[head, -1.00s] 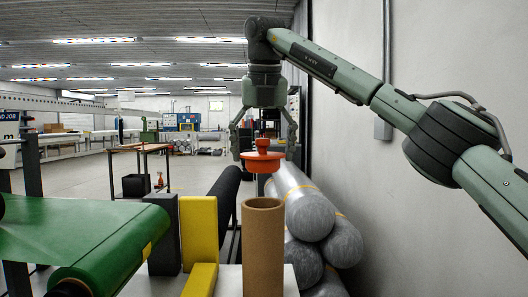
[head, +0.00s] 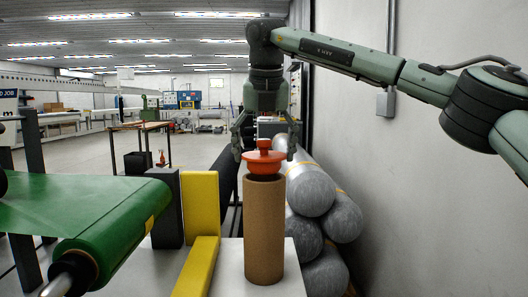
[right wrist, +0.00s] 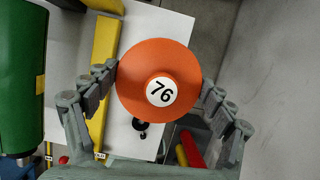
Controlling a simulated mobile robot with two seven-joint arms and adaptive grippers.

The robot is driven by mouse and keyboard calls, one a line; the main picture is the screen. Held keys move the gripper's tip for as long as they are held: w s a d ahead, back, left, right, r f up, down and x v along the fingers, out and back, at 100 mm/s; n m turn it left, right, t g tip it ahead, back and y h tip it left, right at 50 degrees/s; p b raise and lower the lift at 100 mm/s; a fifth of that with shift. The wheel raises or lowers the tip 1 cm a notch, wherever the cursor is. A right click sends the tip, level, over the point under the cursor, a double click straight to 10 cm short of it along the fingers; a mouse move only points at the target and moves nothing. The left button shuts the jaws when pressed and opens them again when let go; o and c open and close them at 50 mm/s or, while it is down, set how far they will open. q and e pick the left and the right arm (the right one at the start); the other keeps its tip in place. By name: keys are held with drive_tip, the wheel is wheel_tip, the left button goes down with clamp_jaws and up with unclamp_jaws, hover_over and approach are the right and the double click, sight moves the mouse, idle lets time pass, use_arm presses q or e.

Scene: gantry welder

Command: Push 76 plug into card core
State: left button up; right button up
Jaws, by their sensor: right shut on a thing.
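The orange plug (head: 264,158) is at the mouth of the upright brown card core (head: 264,230). Its wide flange stands a little above the core's rim, with part of its narrower body showing below; how deep it reaches is hidden. In the right wrist view the plug's round face (right wrist: 140,65) carries a white disc marked 76 and hides the core. My right gripper (head: 264,154) points down from above, its fingers on both sides of the plug, shut on it. It also shows in the right wrist view (right wrist: 160,76). My left gripper is not in view.
The core stands on a white surface (head: 230,262). A yellow block (head: 200,225), a dark block (head: 167,205) and a green roll (head: 100,225) are to its left. Grey wrapped rolls (head: 312,190) lie behind right, near the wall (head: 430,210).

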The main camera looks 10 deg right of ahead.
sight(264, 170)
drive_tip(key=shift+f, duration=0.2)
drive_tip(key=shift+f+b, duration=1.45)
drive_tip(key=shift+f, duration=0.45)
drive_tip(key=o, duration=1.1)
drive_tip(key=shift+r, duration=0.1)
drive_tip(key=shift+o, duration=0.2)
